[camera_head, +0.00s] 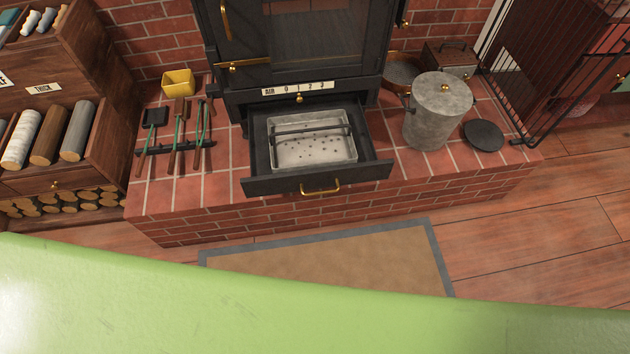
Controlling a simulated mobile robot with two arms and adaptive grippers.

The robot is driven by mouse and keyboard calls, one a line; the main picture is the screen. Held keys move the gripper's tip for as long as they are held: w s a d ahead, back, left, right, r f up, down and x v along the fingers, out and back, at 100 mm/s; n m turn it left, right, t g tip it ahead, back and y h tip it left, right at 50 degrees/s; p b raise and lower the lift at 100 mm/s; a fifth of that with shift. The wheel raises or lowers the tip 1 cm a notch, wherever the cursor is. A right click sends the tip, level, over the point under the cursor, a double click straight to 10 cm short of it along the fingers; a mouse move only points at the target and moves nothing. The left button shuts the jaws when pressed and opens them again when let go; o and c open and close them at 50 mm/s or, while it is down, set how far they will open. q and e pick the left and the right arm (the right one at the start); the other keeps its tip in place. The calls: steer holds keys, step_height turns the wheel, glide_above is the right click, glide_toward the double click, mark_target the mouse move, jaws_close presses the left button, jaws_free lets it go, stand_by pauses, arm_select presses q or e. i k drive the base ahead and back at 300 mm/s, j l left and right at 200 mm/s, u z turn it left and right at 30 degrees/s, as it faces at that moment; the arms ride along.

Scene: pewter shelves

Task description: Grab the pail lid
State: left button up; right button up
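The grey metal pail (431,129) stands upright on the brick hearth, right of the stove. Its round grey lid (447,100) sits on top, covering the opening, with a small brass-coloured knob at its middle. A dark flat disc (484,135) lies on the hearth just right of the pail. Neither of my grippers is in view.
The stove's ash drawer (379,168) is pulled out, with a speckled metal pan (318,152) inside. A round pan (401,70) and a box (450,57) stand behind the pail. A black barred screen (527,92) stands at right. Fire tools (176,145) lie at left.

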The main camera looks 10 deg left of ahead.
mark_target(443, 93)
steer(key=i+l+z, duration=0.2)
steer(key=l, duration=0.2)
steer(key=i+l+z, duration=0.25)
steer(key=l+z, duration=0.2)
steer(key=i+l+z, duration=0.3)
steer(key=z, duration=0.2)
steer(key=i+l+z, duration=0.15)
steer(key=i+z, duration=0.3)
steer(key=i+l+z, duration=0.1)
steer(key=i+z, duration=0.15)
steer(key=z, duration=0.2)
steer(key=i+l, duration=0.15)
steer(key=i, duration=0.45)
steer(key=i+l, duration=0.1)
steer(key=i, duration=0.5)
steer(key=i+u, duration=0.2)
steer(key=u, duration=0.25)
steer(key=i+l+u, duration=0.1)
steer(key=u, duration=0.35)
steer(key=i+l+u, duration=0.2)
steer(key=u, duration=0.2)
steer(key=i+l+u, duration=0.2)
steer(key=u, duration=0.25)
